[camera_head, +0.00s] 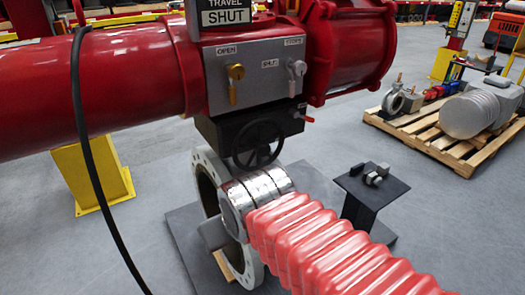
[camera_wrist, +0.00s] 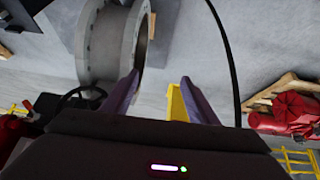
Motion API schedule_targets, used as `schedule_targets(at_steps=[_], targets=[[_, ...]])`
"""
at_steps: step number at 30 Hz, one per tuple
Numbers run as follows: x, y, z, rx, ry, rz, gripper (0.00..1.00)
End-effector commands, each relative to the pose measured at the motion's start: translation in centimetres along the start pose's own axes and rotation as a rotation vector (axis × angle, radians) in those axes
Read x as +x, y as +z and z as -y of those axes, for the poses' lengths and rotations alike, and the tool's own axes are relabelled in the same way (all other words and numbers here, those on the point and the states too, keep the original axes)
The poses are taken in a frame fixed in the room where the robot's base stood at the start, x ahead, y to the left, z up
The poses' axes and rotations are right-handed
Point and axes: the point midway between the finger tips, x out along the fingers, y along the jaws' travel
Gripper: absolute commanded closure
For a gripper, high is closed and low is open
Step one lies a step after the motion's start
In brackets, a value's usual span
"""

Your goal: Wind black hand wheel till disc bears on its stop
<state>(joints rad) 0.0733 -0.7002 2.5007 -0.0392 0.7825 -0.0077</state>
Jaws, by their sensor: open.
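The black hand wheel (camera_head: 258,144) is on the black gearbox under the grey panel of the red actuator (camera_head: 345,48). Part of a black wheel rim also shows at the left of the wrist view (camera_wrist: 80,97). The valve's grey flanged body (camera_head: 207,178) stands below; in the wrist view it is a large grey ring (camera_wrist: 105,45). The disc and its stop cannot be made out. My gripper (camera_wrist: 160,78) is open and empty, its purple fingers apart, with the wheel rim to their left and not between them. In the head view my gripper cannot be made out.
A yellow lever (camera_head: 235,80) and a pale lever (camera_head: 297,75) stick out from the panel above the wheel. A sign (camera_head: 224,16) reads "TRAVEL SHUT". A black hose (camera_head: 88,150) hangs at left. A dark stand (camera_head: 370,195) and a pallet (camera_head: 440,142) are at right.

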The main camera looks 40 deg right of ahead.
Motion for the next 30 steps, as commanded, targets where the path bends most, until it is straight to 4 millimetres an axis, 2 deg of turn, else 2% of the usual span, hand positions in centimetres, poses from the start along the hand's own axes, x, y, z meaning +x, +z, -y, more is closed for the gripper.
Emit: schedule_targets(at_steps=[9, 15, 21, 30], targets=[[4.8, -6.4, -8.7, 0.045, 0.183, -0.204, 0.44], [7.0, -9.4, -13.8, 0.033, 0.259, -0.338, 0.44], [9.0, -11.3, -17.7, 0.009, 0.282, -0.465, 0.44], [11.2, -11.9, -22.0, -0.021, 0.243, -0.649, 0.44]])
